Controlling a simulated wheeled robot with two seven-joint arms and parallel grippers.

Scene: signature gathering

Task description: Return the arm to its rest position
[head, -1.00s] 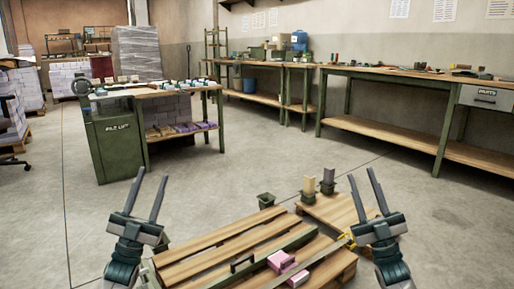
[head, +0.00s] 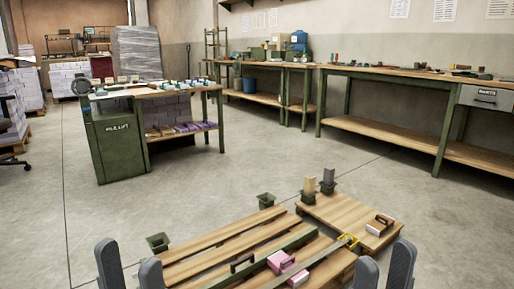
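My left gripper (head: 128,266) is at the bottom left edge of the head view. Its two grey fingers point up and stand apart with nothing between them. My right gripper (head: 383,266) is at the bottom right, also with two grey fingers apart and empty. Only the fingers show; the rest of both arms is out of view below. Both grippers appear clear of the things on the wooden pallet (head: 215,243) between them.
A green workbench (head: 118,145) stands further off. The floor between is clear.

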